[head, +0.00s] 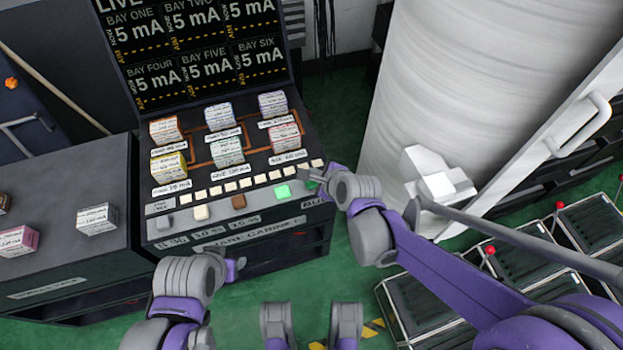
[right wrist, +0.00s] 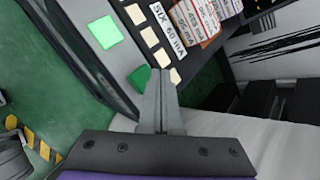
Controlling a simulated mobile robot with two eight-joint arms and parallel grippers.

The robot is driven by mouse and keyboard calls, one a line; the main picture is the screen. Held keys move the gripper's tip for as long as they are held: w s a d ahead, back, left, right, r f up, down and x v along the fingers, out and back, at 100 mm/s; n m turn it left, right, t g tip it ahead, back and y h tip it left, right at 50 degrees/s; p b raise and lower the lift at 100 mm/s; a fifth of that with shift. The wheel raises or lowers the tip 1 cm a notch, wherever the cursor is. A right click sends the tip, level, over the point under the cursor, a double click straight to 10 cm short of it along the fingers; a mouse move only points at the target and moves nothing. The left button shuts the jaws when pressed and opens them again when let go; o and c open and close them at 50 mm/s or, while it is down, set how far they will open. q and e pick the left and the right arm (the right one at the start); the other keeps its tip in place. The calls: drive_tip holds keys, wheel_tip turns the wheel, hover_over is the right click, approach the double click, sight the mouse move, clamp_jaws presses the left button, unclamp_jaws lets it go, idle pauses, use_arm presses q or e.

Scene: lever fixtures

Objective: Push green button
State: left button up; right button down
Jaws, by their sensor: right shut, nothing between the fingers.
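My right gripper (head: 313,181) is shut and empty, close over the panel just right of the bright green square. My left gripper (head: 238,267) is low before the console; its jaws are unclear.
Labelled blocks (head: 220,117) stand on the console behind a row of small cream keys (head: 231,186). A display (head: 196,57) rises at the back. A large white roll (head: 470,80) stands to the right. Black crates (head: 420,305) with red knobs fill the lower right.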

sight(314, 183)
drive_tip(key=shift+f, duration=0.2)
idle(0.5)
drive_tip(key=shift+f, duration=0.3)
drive_tip(key=shift+f+b, duration=0.5)
drive_tip(key=shift+b, duration=0.1)
idle(0.5)
drive_tip(key=shift+r, duration=0.15)
drive_tip(key=shift+r+p, duration=0.8)
drive_tip(key=shift+r, duration=0.05)
wheel_tip(314, 183, up, 6)
drive_tip(key=p, duration=0.4)
idle(4.2)
